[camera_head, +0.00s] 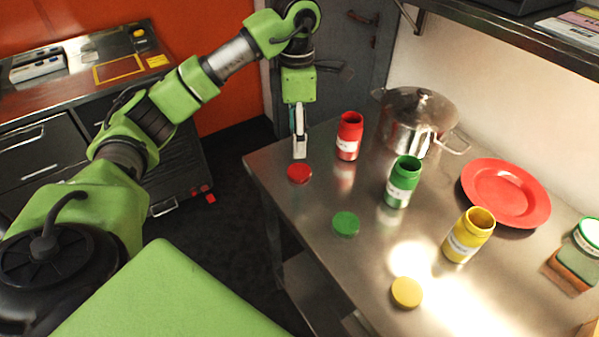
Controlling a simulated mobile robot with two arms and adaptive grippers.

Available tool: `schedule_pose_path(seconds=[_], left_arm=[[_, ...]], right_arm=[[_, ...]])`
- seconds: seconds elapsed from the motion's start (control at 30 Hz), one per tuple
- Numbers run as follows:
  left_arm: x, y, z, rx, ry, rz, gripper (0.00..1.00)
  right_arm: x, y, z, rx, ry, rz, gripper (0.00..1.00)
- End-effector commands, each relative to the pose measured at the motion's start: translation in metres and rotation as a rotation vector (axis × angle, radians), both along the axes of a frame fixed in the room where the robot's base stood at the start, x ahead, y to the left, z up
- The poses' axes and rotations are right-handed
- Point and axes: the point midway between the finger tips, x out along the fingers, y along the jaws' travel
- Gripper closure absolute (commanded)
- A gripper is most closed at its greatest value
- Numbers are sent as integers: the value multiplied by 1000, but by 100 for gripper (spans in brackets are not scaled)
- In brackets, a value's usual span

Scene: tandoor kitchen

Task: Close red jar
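The red jar (349,137) with a white label stands upright and without its lid on the steel table, near the back left. The red lid (299,173) lies flat on the table near its left edge, in front and to the left of the jar. My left gripper (300,150) points down just above the red lid, left of the red jar. Its fingers are seen edge-on, so I cannot tell how far apart they are or whether they touch the lid. My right gripper is out of view.
A green jar (403,182) and a yellow jar (468,235) stand open, with a green lid (345,223) and a yellow lid (406,292) nearby. A steel pot (410,125) and a red plate (505,193) are behind. A shelf (510,38) overhangs the back right.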

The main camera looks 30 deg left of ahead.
Motion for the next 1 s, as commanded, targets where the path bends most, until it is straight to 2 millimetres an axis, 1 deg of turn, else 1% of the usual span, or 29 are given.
schedule_pose_path(seconds=[0.03, 0.1, 0.23, 0.37, 0.6, 0.73, 0.9, 1.0], left_arm=[[-1, 0, -12, 0, 6, 0, 40], [-1, 0, -23, -1, 4, 1, 40], [-1, 0, -39, 0, 3, 2, 40], [0, 0, -46, 1, -1, 1, 40], [0, 0, -47, 1, -1, 1, 40], [-1, -1, -50, 1, 2, 1, 40], [-3, -6, -72, 0, 6, 0, 40], [-3, -6, -87, 1, 3, 2, 40]], right_arm=[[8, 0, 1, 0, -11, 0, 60], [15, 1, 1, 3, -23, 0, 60], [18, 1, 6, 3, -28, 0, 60], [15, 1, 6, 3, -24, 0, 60], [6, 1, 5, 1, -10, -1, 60], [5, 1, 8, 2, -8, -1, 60], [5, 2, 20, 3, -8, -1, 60], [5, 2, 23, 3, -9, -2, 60]])
